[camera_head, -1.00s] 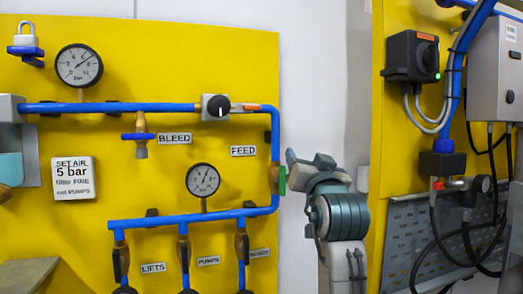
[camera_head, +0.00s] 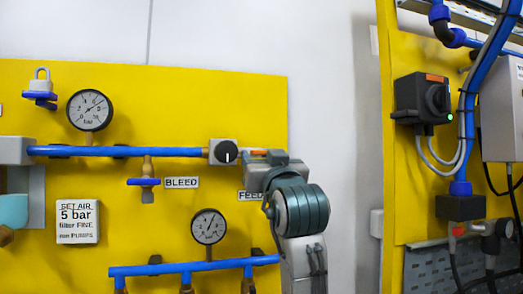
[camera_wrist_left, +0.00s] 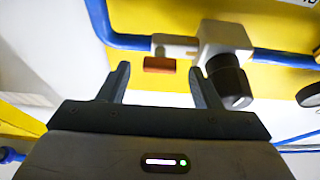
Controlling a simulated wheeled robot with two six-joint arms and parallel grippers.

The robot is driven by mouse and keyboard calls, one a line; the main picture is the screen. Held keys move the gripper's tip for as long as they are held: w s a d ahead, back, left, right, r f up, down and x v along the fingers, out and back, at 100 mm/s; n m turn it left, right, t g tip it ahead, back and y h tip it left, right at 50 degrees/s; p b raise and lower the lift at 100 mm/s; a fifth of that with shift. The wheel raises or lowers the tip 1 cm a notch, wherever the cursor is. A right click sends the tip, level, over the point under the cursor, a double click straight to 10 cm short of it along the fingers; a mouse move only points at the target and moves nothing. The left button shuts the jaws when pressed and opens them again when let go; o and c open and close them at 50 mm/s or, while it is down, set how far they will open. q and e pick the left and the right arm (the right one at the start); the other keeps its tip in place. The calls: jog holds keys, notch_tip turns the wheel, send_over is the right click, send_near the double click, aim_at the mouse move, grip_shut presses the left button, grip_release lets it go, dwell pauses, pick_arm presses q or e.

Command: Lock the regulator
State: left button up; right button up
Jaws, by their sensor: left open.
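The regulator (camera_head: 223,152) is a pale block with a black knob on the blue pipe of the yellow panel. It also shows in the left wrist view (camera_wrist_left: 222,38), with its knob (camera_wrist_left: 230,84) pointing towards the camera. A small orange-red tab (camera_wrist_left: 160,63) sits beside it on the pipe. My left gripper (camera_head: 262,160) is close to the regulator's right side in the head view. In the left wrist view its jaws (camera_wrist_left: 158,72) are open, with the tab seen between the fingertips and the knob just right of the right finger. Contact cannot be told. My right gripper is not in view.
A pressure gauge (camera_head: 90,110) and a padlock on a blue holder (camera_head: 40,96) are at upper left. A second gauge (camera_head: 209,226) and a lower blue pipe (camera_head: 165,269) are below. A dark switch box (camera_head: 422,98) is on the right panel. Bare wall lies between the panels.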

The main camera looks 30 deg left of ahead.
aim_at(259, 153)
pick_arm(q)
jog(key=shift+x, duration=1.1)
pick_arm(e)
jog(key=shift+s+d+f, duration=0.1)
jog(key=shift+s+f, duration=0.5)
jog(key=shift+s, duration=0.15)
pick_arm(q)
jog(key=c, duration=1)
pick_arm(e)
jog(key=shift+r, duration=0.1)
